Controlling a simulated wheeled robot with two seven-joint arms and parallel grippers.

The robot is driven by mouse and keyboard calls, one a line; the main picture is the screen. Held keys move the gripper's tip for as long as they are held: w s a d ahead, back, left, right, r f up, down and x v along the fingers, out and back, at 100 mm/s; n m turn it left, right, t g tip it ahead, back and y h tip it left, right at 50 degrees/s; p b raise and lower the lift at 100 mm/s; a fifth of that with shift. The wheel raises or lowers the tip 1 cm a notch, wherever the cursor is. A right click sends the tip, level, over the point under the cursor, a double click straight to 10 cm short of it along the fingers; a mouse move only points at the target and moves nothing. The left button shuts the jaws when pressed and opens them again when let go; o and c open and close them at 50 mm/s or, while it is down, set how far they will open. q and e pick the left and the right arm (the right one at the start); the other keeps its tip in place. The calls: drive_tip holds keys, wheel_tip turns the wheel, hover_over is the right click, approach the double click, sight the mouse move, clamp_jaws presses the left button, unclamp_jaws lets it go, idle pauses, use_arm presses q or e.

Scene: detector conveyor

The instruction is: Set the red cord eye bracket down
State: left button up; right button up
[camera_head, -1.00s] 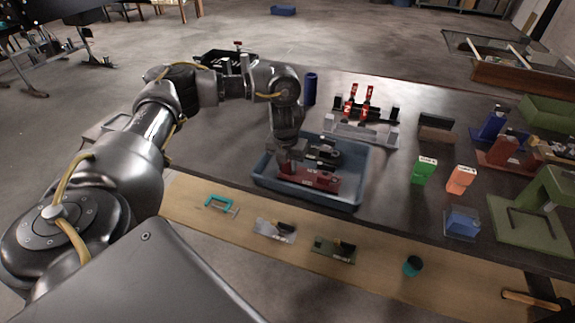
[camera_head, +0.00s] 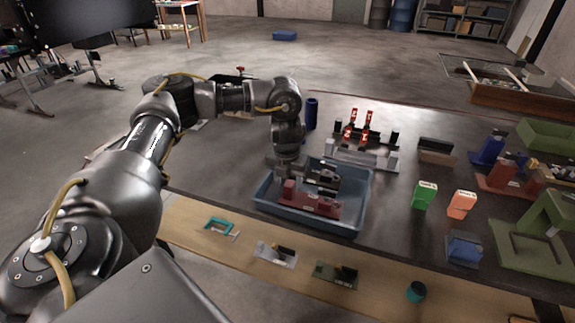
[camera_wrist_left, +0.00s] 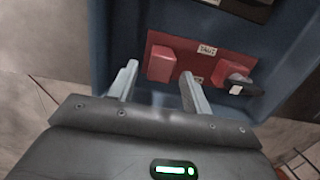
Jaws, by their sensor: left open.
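The red cord eye bracket (camera_head: 320,206) lies in the blue tray (camera_head: 262,191), along its near side. In the left wrist view the bracket (camera_wrist_left: 203,61) lies just beyond my left gripper's fingertips, on the tray floor. My left gripper (camera_head: 286,181) is over the tray's left part, near the bracket's left block. In the wrist view its two fingers (camera_wrist_left: 158,78) are apart with nothing between them. My right gripper is not in view.
A dark bracket (camera_head: 322,174) lies behind the red one in the tray. A blue cylinder (camera_head: 311,113) and a rack with red-topped parts (camera_head: 360,140) stand behind. Green (camera_head: 424,195) and orange (camera_head: 461,204) blocks stand to the right. Several small parts lie on the wooden strip in front.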

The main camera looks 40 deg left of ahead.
use_arm(q)
wheel_tip(320, 180, up, 8)
drive_tip(key=shift+s+d+p, duration=0.2)
drive_tip(key=shift+s+p, duration=0.2)
drive_tip(key=shift+s, duration=0.05)
idle(0.3)
